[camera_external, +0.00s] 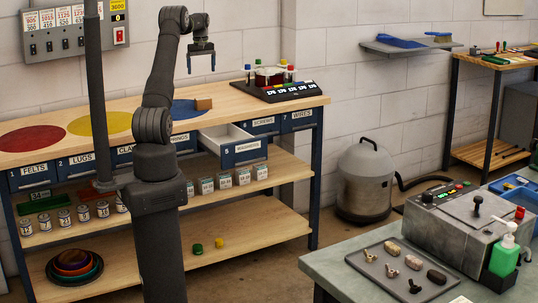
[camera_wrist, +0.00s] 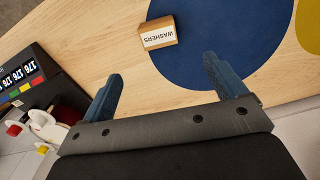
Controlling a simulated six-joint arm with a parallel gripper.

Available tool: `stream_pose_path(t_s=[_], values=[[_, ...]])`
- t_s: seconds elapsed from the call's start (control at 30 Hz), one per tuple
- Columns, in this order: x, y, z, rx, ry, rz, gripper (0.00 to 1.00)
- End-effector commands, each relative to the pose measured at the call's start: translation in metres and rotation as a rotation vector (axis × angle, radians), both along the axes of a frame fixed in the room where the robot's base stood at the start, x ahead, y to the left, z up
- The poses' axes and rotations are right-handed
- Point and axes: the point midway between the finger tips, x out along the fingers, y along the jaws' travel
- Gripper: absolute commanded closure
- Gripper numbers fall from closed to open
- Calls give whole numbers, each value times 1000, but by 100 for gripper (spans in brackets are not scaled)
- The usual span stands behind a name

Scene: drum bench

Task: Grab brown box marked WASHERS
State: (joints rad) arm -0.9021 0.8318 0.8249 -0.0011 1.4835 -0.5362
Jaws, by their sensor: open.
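The brown box marked WASHERS (camera_wrist: 158,33) sits on the wooden benchtop at the edge of a blue disc, its white label facing my gripper in the wrist view. In the external view the box (camera_external: 203,104) shows small on the right side of the blue disc (camera_external: 184,112). My gripper (camera_wrist: 165,85) is open and empty, its blue fingers apart. The box lies beyond the fingertips, roughly in line with the gap between them. In the external view my gripper (camera_external: 201,64) hangs above the bench, clear of the box.
Yellow (camera_external: 105,124) and red discs (camera_external: 32,136) lie to the left. An open WASHERS drawer (camera_external: 240,151) sticks out below the benchtop.

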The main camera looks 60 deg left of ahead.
Motion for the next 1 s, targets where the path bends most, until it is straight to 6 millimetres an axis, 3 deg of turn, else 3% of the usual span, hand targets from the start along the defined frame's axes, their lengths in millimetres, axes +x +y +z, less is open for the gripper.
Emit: stream_pose_path(t_s=[0.1,0.4,0.77,1.0], values=[[0,-1,-29,-4,4,0,11],[0,0,-88,-2,2,0,11],[2,0,-113,-3,3,0,11],[4,1,-148,-2,2,0,11]])
